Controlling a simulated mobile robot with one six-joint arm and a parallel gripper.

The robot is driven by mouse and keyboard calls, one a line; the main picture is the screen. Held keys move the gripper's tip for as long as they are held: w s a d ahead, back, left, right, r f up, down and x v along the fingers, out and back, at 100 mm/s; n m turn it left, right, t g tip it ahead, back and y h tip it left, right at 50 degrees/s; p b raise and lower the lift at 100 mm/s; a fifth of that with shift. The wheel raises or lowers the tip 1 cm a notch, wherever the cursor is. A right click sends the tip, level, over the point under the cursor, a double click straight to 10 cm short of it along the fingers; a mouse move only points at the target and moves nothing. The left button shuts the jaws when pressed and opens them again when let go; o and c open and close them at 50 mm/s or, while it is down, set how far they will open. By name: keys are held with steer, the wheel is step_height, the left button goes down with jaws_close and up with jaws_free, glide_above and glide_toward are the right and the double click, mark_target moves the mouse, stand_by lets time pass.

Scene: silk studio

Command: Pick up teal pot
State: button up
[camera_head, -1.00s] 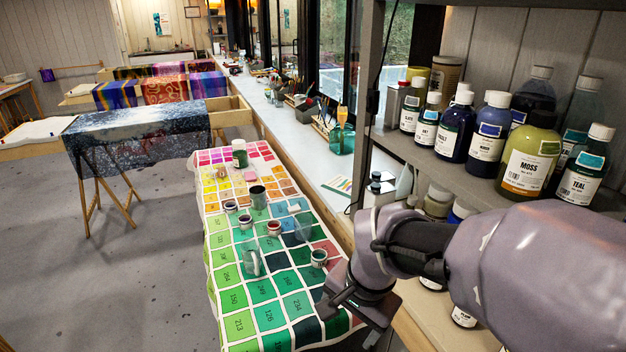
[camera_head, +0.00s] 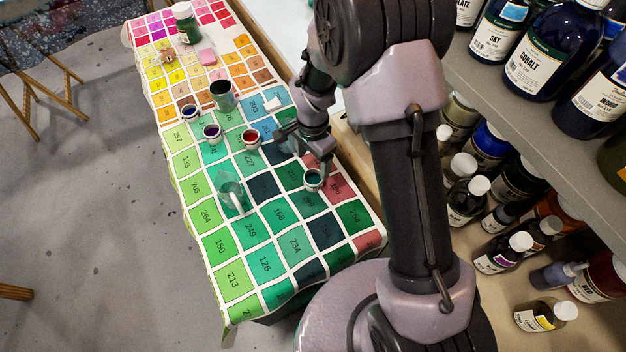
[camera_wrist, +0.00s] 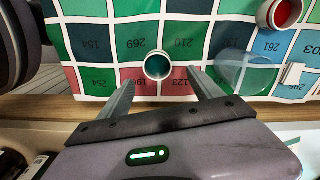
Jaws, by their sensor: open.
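The teal pot (camera_head: 313,180) is a small white-rimmed cup of teal paint. It stands upright on the colour-chart cloth (camera_head: 213,318), near its right edge. In the wrist view the pot (camera_wrist: 157,67) shows from above, its teal inside facing the camera. My gripper (camera_head: 296,140) is over the cloth, just beyond the pot in the head view. In the wrist view the two fingers of my gripper (camera_wrist: 160,82) are apart, one on each side of the pot's near edge, with nothing held. The height gap between fingertips and pot is hard to judge.
A clear glass (camera_wrist: 246,74) stands beside the right finger. A red pot (camera_head: 251,138), a purple pot (camera_head: 211,132), a blue pot (camera_head: 189,112), a glass beaker (camera_head: 231,194) and a dark cup (camera_head: 222,95) stand nearby. A bottle shelf (camera_head: 480,95) lies right of my arm.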

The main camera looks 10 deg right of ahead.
mark_target(313, 178)
step_height(313, 178, down, 3)
steer(key=shift+f+b, duration=0.1)
steer(key=shift+b, duration=0.25)
steer(key=f, duration=0.1)
steer(key=f+b, duration=0.1)
steer(key=f, duration=0.1)
steer(key=f+b, duration=0.1)
steer(key=f, duration=0.1)
steer(key=shift+s+f, duration=0.25)
steer(key=shift+r, duration=0.15)
steer(key=shift+c, duration=0.6)
steer(key=c, duration=1.4)
steer(key=shift+o, duration=0.2)
steer(key=shift+r, duration=0.1)
